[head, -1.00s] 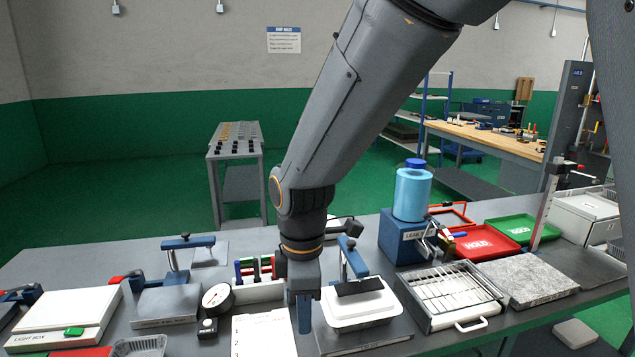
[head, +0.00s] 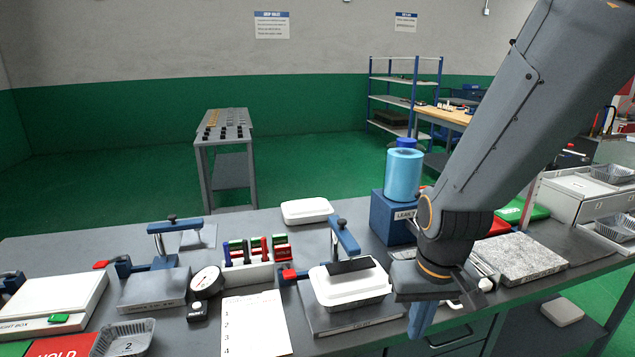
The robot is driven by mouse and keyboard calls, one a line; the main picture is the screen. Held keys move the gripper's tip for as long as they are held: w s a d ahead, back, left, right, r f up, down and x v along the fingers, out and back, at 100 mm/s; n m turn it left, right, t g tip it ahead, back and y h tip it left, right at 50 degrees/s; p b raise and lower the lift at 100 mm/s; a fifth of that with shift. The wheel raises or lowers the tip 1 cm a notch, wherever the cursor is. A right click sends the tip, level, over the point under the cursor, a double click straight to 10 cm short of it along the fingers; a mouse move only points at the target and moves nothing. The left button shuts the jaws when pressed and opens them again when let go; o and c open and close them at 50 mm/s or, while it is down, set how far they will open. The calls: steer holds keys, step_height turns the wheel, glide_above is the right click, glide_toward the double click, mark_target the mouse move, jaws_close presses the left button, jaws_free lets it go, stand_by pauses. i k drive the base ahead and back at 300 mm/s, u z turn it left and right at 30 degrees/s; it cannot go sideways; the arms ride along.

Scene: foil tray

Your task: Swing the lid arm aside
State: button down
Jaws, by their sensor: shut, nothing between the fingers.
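The lid arm (head: 345,238) is a blue bar on the fixture at the middle of the bench. Its black pad (head: 350,265) lies over a white lidded tray (head: 350,290) on a dark base plate labelled at the front. A red handle (head: 289,274) shows at the fixture's left. My gripper (head: 422,318) points down at the right of this fixture, with its blue fingers shut and empty. It appears apart from the lid arm.
A similar blue-armed fixture (head: 155,285) stands at left, beside a round gauge (head: 206,281). A numbered sheet (head: 256,325) and a pen rack (head: 250,272) lie between. The blue leak tester (head: 392,215) stands behind my gripper. A stone slab (head: 520,258) is at right.

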mark_target(349, 244)
steer(key=k, duration=1.3)
steer(key=z, duration=0.6)
steer(key=i, duration=1.2)
steer(key=u, duration=0.65)
steer(key=i, duration=0.5)
steer(key=u, duration=0.4)
